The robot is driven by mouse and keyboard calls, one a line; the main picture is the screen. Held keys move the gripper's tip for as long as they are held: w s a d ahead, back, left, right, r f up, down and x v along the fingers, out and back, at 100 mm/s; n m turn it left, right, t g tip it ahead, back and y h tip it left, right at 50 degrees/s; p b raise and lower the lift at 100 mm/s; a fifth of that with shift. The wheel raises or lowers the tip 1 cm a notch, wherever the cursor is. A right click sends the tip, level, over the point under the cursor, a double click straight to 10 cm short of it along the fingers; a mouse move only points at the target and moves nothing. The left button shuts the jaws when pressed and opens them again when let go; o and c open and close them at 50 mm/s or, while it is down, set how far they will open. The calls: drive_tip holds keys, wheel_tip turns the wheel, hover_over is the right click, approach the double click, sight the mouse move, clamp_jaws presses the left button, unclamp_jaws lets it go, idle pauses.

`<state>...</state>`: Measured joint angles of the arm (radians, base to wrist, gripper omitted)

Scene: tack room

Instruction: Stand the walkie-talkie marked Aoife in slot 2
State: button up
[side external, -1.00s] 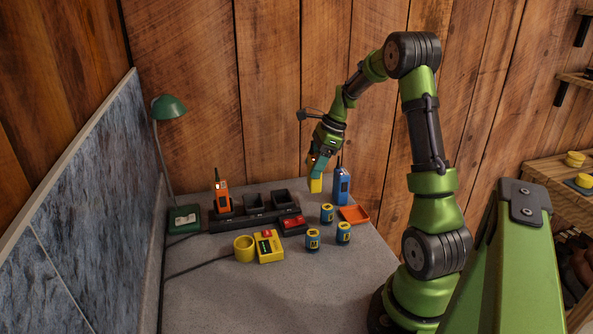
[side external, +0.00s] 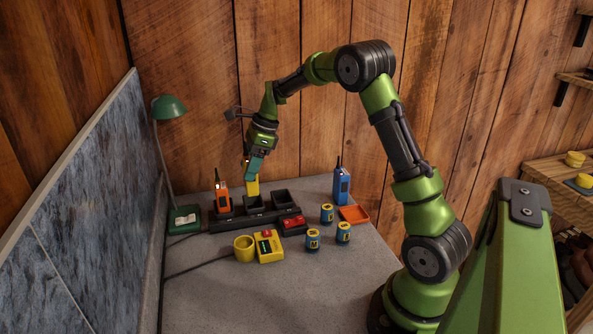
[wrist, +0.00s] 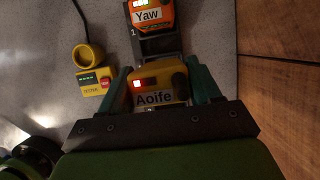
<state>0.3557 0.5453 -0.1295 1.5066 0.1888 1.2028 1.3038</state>
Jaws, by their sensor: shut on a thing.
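My gripper (side external: 254,170) is shut on a yellow walkie-talkie (side external: 252,187) and holds it upright at the middle slot of the black charging rack (side external: 232,224). An orange walkie-talkie (side external: 222,195), marked Yaw in the wrist view (wrist: 150,15), stands in the left slot, numbered 1. The right slot (side external: 284,198) is empty.
A blue walkie-talkie (side external: 341,187) stands behind an orange tray (side external: 355,215). Several blue-and-yellow cylinders (side external: 313,239) stand in front. A red block (side external: 294,222), a yellow cup (side external: 244,249) and a yellow button box (side external: 269,247) are near the rack. A green lamp (side external: 169,107) stands left.

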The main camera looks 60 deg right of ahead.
sight(252, 185)
drive_tip(key=shift+f, duration=2.65)
drive_tip(key=shift+f, duration=0.65)
drive_tip(key=o, duration=1.3)
drive_tip(key=shift+c, duration=0.2)
drive_tip(key=v, duration=1.1)
